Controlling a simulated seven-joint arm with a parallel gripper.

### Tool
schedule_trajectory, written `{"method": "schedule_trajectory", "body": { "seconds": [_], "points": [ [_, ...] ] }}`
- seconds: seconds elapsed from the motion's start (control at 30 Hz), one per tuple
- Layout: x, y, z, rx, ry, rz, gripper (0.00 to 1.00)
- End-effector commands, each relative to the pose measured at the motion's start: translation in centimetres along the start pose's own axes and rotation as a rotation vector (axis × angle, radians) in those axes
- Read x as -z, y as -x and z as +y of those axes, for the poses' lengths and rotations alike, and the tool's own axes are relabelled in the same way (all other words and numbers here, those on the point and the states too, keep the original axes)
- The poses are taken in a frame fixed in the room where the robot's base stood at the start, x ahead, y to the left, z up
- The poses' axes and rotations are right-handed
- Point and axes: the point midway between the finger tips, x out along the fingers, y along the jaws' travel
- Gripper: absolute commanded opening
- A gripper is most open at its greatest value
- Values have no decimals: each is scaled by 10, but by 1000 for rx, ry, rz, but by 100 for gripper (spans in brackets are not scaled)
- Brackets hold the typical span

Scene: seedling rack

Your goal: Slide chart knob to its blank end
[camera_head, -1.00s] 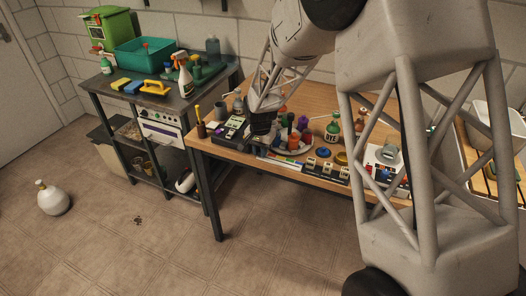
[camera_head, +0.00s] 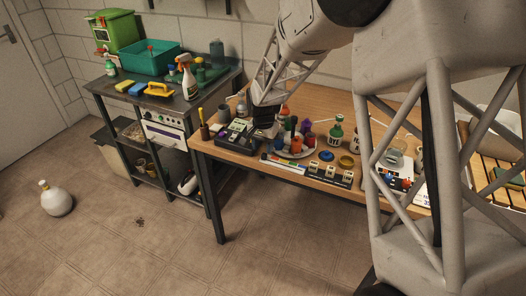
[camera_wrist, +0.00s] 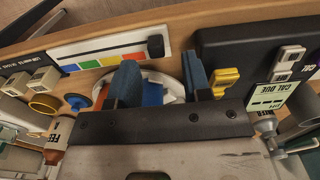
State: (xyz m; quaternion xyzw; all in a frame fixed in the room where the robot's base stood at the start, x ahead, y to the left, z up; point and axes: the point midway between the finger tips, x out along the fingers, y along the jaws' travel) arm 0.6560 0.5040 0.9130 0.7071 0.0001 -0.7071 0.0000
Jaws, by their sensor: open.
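The chart (camera_wrist: 100,52) is a white strip with a row of coloured squares, high in the wrist view. Its black knob (camera_wrist: 156,46) sits near the right end, past the orange and red squares. In the head view the chart (camera_head: 284,166) lies along the table's front edge. My gripper (camera_wrist: 160,66) is open, with its two dark blue fingers apart. In the wrist picture the knob lies between and just beyond the fingertips, and no contact shows. In the head view my gripper (camera_head: 264,128) is over the table behind the chart's left end; its fingertips are hidden.
A black meter (camera_wrist: 240,45) with white buttons lies right of the chart. A white round plate (camera_wrist: 176,88) with coloured items is behind it, partly under my fingers. Small cream blocks (camera_wrist: 45,80), a yellow ring (camera_wrist: 43,103) and a blue cap (camera_wrist: 77,101) lie left.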

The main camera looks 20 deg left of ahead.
Motion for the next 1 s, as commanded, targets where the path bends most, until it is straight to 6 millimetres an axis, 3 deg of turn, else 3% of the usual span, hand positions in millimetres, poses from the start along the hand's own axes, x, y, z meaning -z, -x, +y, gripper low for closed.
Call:
{"method": "schedule_trajectory", "body": {
  "seconds": [0.33, 1.0],
  "points": [
    [0, 38, 0, 1, 0, 1, 45],
    [0, 42, 1, 1, 0, 1, 45]
  ]
}}
